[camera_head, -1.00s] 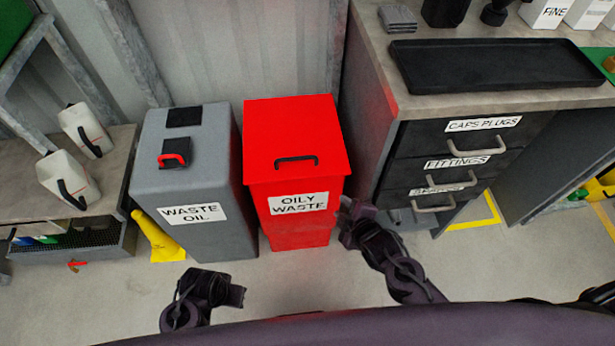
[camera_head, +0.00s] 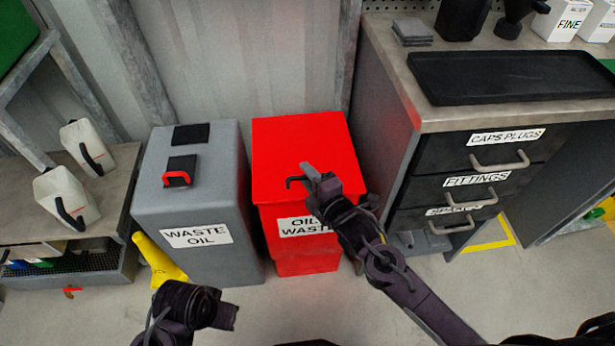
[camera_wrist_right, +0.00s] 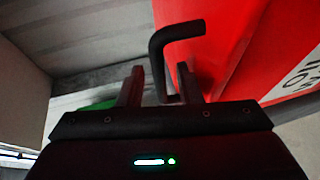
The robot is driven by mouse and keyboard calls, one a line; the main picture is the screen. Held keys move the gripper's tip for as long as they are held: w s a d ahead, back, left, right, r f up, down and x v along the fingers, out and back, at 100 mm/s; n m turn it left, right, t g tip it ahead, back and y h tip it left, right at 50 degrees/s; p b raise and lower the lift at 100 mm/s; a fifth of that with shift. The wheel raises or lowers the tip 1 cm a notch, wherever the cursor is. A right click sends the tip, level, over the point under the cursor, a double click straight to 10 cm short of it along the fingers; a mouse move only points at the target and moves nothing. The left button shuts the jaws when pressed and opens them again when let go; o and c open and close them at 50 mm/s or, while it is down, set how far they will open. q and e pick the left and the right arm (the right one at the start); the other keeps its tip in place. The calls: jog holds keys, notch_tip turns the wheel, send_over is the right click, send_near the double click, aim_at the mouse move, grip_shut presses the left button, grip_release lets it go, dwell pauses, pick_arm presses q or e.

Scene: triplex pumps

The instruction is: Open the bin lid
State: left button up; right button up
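The red oily waste bin (camera_head: 305,255) stands against the wall with its flat red lid (camera_head: 300,140) shut. A black bar handle (camera_head: 292,181) sits on the lid's front part, partly hidden by my right gripper (camera_head: 309,172). In the right wrist view, the fingers of my right gripper (camera_wrist_right: 160,84) are apart, and the bent end of the handle (camera_wrist_right: 177,36) shows between them. I cannot tell if they touch it. My left gripper (camera_head: 225,315) is low at the front left, away from the bin; its fingers cannot be made out.
A grey waste oil bin (camera_head: 205,265) stands just left of the red bin. A workbench with drawers (camera_head: 470,170) and a black tray (camera_head: 510,75) stands close on the right. A yellow object (camera_head: 160,262) is on the floor at the left. Floor in front is clear.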

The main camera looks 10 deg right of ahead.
jog(key=shift+w+a, duration=0.15)
jog(key=shift+w, duration=0.15)
grip_shut()
dwell(0.3)
